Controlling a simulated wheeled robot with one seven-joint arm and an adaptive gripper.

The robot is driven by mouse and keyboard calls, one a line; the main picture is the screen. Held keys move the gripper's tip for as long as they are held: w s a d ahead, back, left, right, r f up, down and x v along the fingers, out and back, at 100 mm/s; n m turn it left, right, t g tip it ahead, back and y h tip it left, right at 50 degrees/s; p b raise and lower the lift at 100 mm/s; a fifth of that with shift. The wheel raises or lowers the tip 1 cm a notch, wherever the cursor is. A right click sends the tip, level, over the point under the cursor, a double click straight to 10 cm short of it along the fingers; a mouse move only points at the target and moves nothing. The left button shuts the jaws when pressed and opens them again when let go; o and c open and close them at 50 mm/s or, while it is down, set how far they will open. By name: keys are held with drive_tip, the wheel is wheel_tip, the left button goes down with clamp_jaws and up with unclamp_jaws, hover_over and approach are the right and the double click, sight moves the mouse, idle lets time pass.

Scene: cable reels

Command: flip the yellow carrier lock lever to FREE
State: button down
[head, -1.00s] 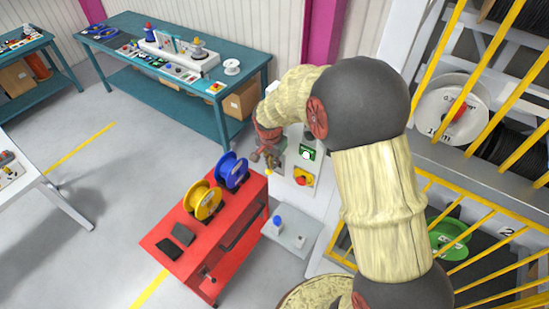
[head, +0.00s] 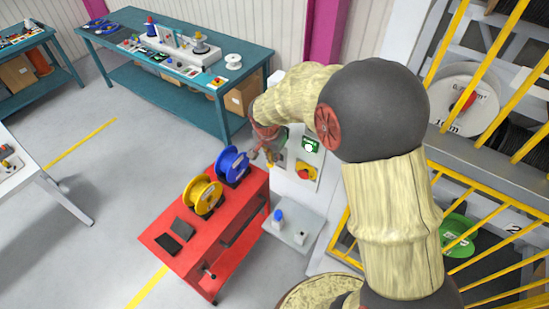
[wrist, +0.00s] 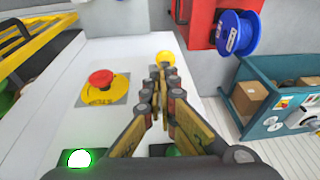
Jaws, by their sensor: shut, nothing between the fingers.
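A yellow ball (wrist: 166,58), which looks like the knob of the lock lever, shows in the wrist view at the edge of the white control cabinet (wrist: 130,52). The lever's shaft and any FREE marking are hidden or too small to read. My gripper (wrist: 162,72) is shut and empty, its fingertips right at the ball in the picture; I cannot tell whether they touch it. In the head view my gripper (head: 262,153) is at the cabinet's left side, above the red cart, and I cannot make out the lever there.
A red stop button (wrist: 101,78) and a lit green button (wrist: 79,158) are on the cabinet face. The red cart (head: 215,248) carries a blue reel (head: 232,165) and a yellow reel (head: 203,194). A yellow-barred cage (head: 480,190) stands right. Floor left of the cart is clear.

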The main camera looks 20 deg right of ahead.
sight(269, 165)
drive_tip(key=shift+s+a+f+t+h+b, duration=0.25)
drive_tip(key=shift+f+h+b, duration=0.25)
drive_tip(key=shift+b, duration=1.9)
drive_tip(key=b, duration=0.3)
drive_tip(key=a+f+t+h+b, duration=0.1)
drive_tip(key=b, duration=0.3)
drive_tip(key=shift+s+f, duration=0.15)
drive_tip(key=shift+s, duration=0.05)
drive_tip(key=shift+s+a+f+t+h+b, duration=0.25)
drive_tip(key=shift+t+h+b, duration=0.35)
drive_tip(key=shift+b, duration=2.65)
drive_tip(key=shift+s+a+f+t+h+b, duration=0.25)
drive_tip(key=shift+h+b, duration=0.45)
drive_tip(key=shift+b, duration=2.5)
drive_tip(key=shift+w+d+r, duration=0.1)
drive_tip(key=shift+r, duration=0.65)
drive_tip(key=shift+r, duration=0.1)
